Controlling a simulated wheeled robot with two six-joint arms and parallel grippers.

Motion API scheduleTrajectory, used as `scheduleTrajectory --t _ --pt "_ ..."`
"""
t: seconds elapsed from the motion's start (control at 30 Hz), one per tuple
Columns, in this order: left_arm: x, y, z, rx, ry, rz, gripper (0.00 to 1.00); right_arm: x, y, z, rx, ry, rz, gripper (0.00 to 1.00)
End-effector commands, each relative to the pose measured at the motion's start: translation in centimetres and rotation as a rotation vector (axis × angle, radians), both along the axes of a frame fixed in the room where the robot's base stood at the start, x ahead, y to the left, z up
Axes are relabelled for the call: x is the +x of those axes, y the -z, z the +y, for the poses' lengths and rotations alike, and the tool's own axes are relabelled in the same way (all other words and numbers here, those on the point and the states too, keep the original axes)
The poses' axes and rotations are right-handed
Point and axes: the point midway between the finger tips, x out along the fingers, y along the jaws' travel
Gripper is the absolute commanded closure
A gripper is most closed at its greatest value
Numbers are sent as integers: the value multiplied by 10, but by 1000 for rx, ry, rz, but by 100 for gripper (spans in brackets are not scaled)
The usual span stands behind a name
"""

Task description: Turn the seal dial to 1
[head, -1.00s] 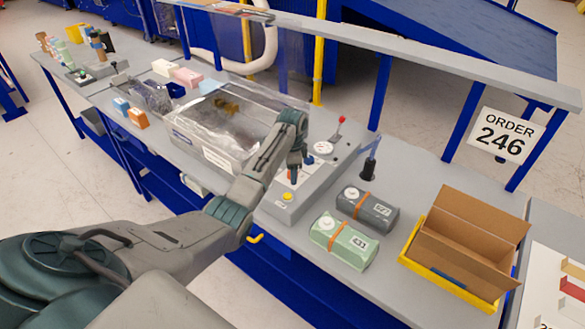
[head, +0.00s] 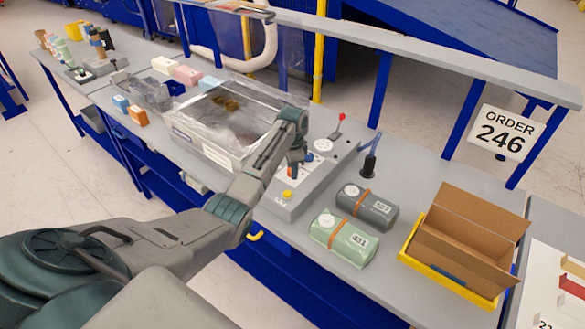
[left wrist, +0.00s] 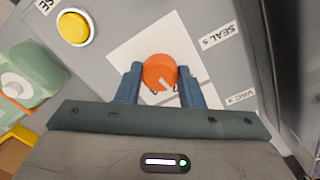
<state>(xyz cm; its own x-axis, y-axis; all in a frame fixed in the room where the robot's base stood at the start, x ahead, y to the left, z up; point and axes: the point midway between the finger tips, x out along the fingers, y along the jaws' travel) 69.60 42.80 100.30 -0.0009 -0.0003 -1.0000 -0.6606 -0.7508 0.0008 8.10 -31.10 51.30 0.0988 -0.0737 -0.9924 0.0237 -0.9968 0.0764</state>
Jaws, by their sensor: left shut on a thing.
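The orange seal dial (left wrist: 160,70) is on a white plate on the grey control panel (head: 310,185). A white mark shows on its face near the gripper side; the scale figures are mostly hidden. A "SEAL" label (left wrist: 220,37) is beside the plate. My left gripper (left wrist: 160,86) is shut on the dial, one blue finger on each side. In the head view the left gripper (head: 294,170) reaches down onto the panel, and its hand and fingers largely cover the dial. My right gripper is not in view.
A yellow button (left wrist: 73,28) is near the dial. A clear-covered chamber (head: 222,122) is left of the panel. A red-tipped lever (head: 339,122) is behind.

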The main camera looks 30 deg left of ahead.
Motion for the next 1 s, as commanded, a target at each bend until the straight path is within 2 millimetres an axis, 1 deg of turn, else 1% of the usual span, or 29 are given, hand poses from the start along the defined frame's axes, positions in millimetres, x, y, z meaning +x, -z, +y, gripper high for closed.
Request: scheduleTrajectory --t 0.4,0.6,0.8,1.0 --pt "1 -2 0 1 -348 -2 89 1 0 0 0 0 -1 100" --pt "1 -2 1 1 -491 -2 89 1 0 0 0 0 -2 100" --pt "1 -2 1 1 -593 -3 89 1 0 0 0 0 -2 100" --pt "1 -2 1 1 -644 -3 89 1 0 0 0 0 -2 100"
